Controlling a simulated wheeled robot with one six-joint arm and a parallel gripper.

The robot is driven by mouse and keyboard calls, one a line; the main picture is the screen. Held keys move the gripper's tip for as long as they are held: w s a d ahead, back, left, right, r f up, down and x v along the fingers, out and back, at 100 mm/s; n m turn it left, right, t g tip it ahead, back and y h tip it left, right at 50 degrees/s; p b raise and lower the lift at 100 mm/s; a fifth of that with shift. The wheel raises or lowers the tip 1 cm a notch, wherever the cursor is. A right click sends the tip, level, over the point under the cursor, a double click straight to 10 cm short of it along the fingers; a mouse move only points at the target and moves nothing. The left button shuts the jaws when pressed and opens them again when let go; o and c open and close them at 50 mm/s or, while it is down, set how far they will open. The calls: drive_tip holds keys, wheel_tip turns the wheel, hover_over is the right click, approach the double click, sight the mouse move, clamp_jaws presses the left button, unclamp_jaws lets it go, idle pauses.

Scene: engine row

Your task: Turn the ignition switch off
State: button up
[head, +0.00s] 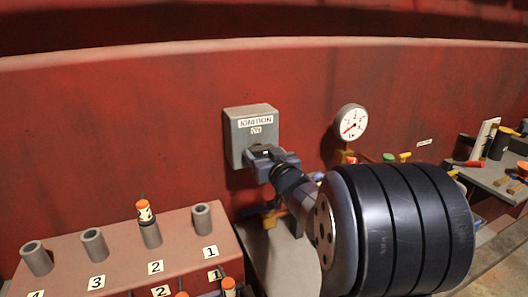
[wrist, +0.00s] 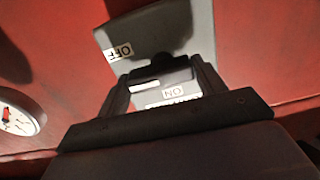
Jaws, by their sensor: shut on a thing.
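The ignition switch is a grey box (head: 247,136) on the red wall, with an upside-down IGNITION label and a smaller label under it in the head view. In the wrist view the box (wrist: 198,32) shows an OFF label (wrist: 119,51) at the upper left and an ON label (wrist: 173,93) lower down. My gripper (head: 266,152) is at the lower front of the box. In the wrist view my gripper (wrist: 163,78) has its two fingers on either side of the dark switch knob (wrist: 160,66), shut on it. A white strip shows by the knob; its exact setting is unclear.
A round white gauge (head: 351,122) is on the wall to the right of the box. A red block (head: 120,250) with numbered grey sockets stands at lower left, one socket holding an orange-banded plug (head: 145,211). A side shelf (head: 492,180) with small items is at far right.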

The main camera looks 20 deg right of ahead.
drive_tip(key=o, duration=1)
drive_tip(key=shift+s, duration=0.1)
drive_tip(key=s, duration=1)
drive_tip(key=shift+s, duration=0.35)
drive_tip(key=shift+w, duration=0.15)
drive_tip(key=w, duration=1)
drive_tip(key=shift+w, duration=0.2)
drive_tip(key=shift+w+f, duration=0.15)
drive_tip(key=shift+w, duration=0.05)
drive_tip(key=shift+n+b, duration=0.45)
drive_tip(key=shift+n, duration=0.05)
